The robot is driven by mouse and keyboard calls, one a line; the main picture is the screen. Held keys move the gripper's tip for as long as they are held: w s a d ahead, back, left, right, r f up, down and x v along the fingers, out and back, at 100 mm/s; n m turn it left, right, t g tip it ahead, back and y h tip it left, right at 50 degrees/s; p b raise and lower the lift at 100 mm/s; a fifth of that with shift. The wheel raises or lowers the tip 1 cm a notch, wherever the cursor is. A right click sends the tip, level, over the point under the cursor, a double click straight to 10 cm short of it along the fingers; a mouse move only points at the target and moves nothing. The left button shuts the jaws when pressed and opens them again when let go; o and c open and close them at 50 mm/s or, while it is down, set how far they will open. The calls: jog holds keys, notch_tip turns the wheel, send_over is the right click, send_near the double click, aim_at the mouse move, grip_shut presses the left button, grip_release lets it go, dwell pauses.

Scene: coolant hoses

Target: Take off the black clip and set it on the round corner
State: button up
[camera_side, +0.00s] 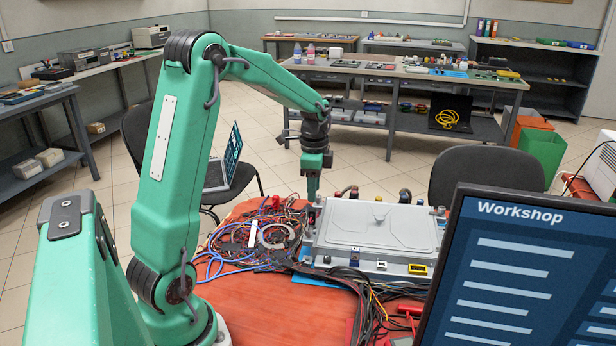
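My gripper (312,192) points down above the back left corner of the grey housing (375,230). Its fingers look narrow and close together, and I cannot tell whether they are open or shut or hold anything. I cannot single out the black clip among these small dark parts. The red-orange table (265,308) curves round at its back left, partly behind my arm. I cannot tell which corner is the round corner.
Tangled blue, red and black cables (245,245) lie left of the housing. A monitor reading "Workshop" (530,270) blocks the front right. A yellow-framed connector (417,269) sits at the housing's front. Chairs (485,172) stand behind.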

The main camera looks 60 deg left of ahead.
aim_at(313, 210)
jog(key=shift+f, duration=0.1)
jog(key=shift+f, duration=1.2)
jog(key=shift+f, duration=0.1)
jog(key=shift+s+f, duration=0.2)
jog(key=shift+f, duration=2.3)
jog(key=shift+c, duration=0.2)
grip_shut()
